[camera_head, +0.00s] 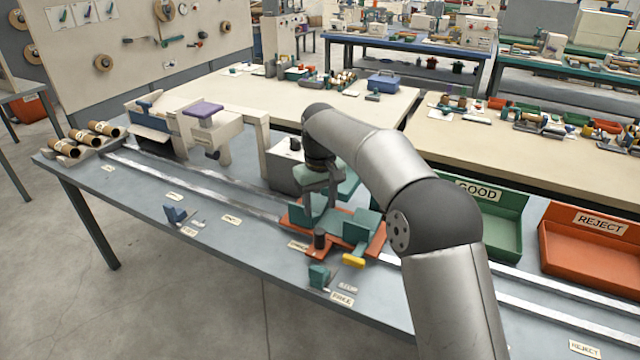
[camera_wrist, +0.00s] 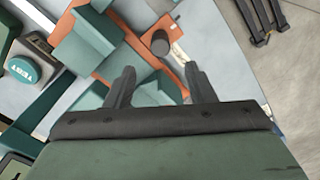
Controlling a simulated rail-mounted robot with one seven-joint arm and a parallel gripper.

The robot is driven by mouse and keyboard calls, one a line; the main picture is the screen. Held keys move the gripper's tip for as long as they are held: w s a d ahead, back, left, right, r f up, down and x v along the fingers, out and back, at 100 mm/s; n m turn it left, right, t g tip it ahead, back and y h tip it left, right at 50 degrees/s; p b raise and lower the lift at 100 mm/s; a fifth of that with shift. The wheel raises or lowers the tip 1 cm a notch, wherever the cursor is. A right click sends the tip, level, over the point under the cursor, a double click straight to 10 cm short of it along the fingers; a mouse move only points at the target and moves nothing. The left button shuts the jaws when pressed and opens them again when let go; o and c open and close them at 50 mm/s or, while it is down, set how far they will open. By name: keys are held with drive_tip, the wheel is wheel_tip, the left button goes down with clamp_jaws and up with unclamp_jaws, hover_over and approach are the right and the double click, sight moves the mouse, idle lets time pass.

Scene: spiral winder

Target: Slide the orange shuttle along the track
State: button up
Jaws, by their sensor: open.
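The orange shuttle (camera_head: 373,246) sits across the two metal rails of the track (camera_head: 222,203) near the middle of the table. It carries teal blocks (camera_head: 361,226), a dark round knob (camera_head: 320,239) and a yellow tab (camera_head: 353,261). My gripper (camera_head: 318,196) is over the shuttle's left part in the head view, partly hidden by my arm. In the wrist view my gripper (camera_wrist: 157,88) is open, its two dark fingers apart with nothing visibly held. The orange plate (camera_wrist: 133,38), teal blocks and dark knob (camera_wrist: 160,41) lie beyond the fingertips. I cannot tell whether the fingers touch the shuttle.
A cream machine (camera_head: 212,135) stands at the track's left end beside several cardboard tubes (camera_head: 88,137). A green GOOD bin (camera_head: 508,219) and an orange REJECT bin (camera_head: 590,247) stand at the right. Small levers (camera_head: 176,214) (camera_head: 319,276) line the front. The rails left of the shuttle look clear.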

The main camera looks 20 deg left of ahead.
wheel_tip(320, 180, up, 6)
drive_tip(key=shift+f, duration=0.15)
idle(0.5)
drive_tip(key=s+d+r+m, duration=0.15)
drive_tip(key=s+d, duration=0.25)
drive_tip(key=d, duration=0.7)
drive_tip(key=s+d+r+m, duration=0.1)
drive_tip(key=s+d+m, duration=0.25)
drive_tip(key=d, duration=0.75)
drive_tip(key=s+d+f+m, duration=0.2)
drive_tip(key=s+d+f, duration=0.2)
drive_tip(key=s+d, duration=0.4)
drive_tip(key=s+d+f+m, duration=0.2)
drive_tip(key=s+d+f, duration=0.3)
drive_tip(key=s, duration=0.9)
drive_tip(key=d, duration=0.3)
drive_tip(key=shift+d+f, duration=0.2)
drive_tip(key=shift+d, duration=0.2)
